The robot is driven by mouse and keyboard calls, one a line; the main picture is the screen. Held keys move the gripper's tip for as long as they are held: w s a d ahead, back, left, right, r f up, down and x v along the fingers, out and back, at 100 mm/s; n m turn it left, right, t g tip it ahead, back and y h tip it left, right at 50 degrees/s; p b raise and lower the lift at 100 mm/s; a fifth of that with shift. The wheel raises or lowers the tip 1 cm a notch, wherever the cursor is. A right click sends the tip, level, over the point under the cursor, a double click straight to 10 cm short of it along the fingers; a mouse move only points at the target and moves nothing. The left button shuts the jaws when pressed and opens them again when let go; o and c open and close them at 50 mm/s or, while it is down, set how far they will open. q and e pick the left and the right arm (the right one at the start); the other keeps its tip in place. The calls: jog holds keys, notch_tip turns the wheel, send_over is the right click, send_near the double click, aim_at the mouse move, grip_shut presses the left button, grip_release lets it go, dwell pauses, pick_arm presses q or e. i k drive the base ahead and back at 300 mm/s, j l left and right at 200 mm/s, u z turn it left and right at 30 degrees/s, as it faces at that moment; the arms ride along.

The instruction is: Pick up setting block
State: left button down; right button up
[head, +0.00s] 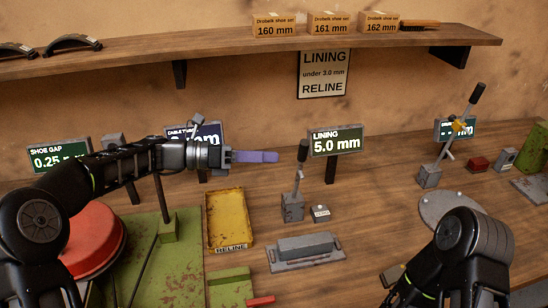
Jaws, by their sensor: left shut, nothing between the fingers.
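My left gripper (276,157) reaches in from the left, with its purple fingers together and empty, above the bench and in front of the wall. No block is clearly marked as the setting block. A small dark block with a pale label (320,212) sits on the bench beside the base of an upright lever (298,180). A grey block on a flat plate (305,250) lies nearer the front. Both are below and to the right of my left gripper, apart from it. My right arm shows at the lower right, but its fingers are not visible.
A yellow RELINE tray (229,241) and a green stand with a red drum (95,242) are at left. The LINING display (336,141) reads 5.0 mm. Another lever (462,125), a red block (478,164) and a grey block (503,158) are at right. A shelf (215,54) runs above.

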aim_at(295, 248)
jog(key=k, duration=1)
